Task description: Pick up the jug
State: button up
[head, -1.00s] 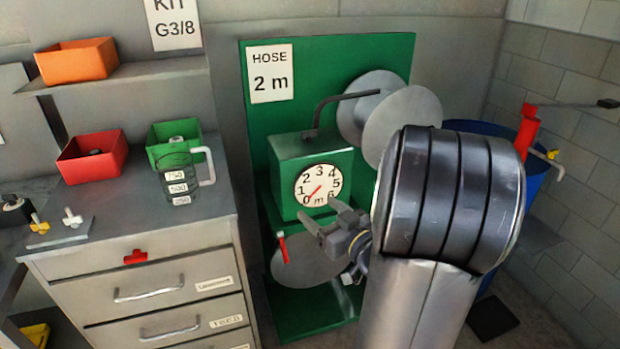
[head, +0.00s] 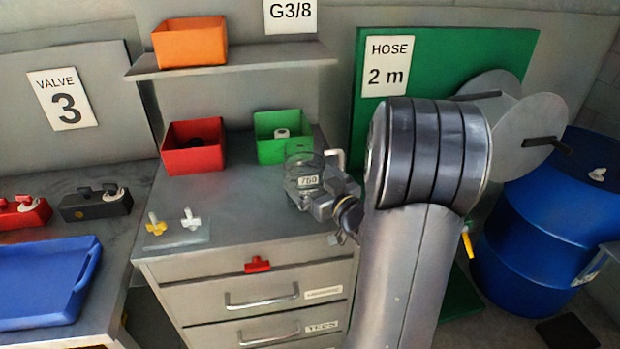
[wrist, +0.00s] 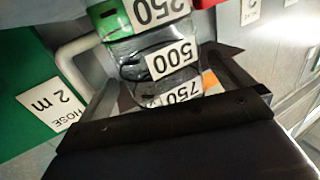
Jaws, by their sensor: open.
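The clear jug (head: 297,160) with number labels stands upright on the grey cabinet top in the head view, its pale handle on its right side. My gripper (head: 318,203) is open right in front of the jug and hides its lower part. In the wrist view the jug (wrist: 152,45) appears upside down, with labels 250, 500 and 750, and its handle is on the left. The open fingers (wrist: 163,66) reach to either side of the jug there. I cannot tell whether they touch it.
A red bin (head: 193,158) and a green bin (head: 268,150) stand behind the jug. Two small valves (head: 190,218) lie on a clear plate to the left. The green hose board (head: 350,130) is to the right. A shelf (head: 245,62) with an orange bin hangs above.

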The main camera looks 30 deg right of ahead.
jog(key=shift+w+a, duration=0.15)
jog(key=shift+w, duration=0.65)
jog(key=shift+w+a, duration=0.1)
jog(key=shift+w, duration=0.65)
jog(key=shift+c, duration=0.2)
jog(key=c, duration=1)
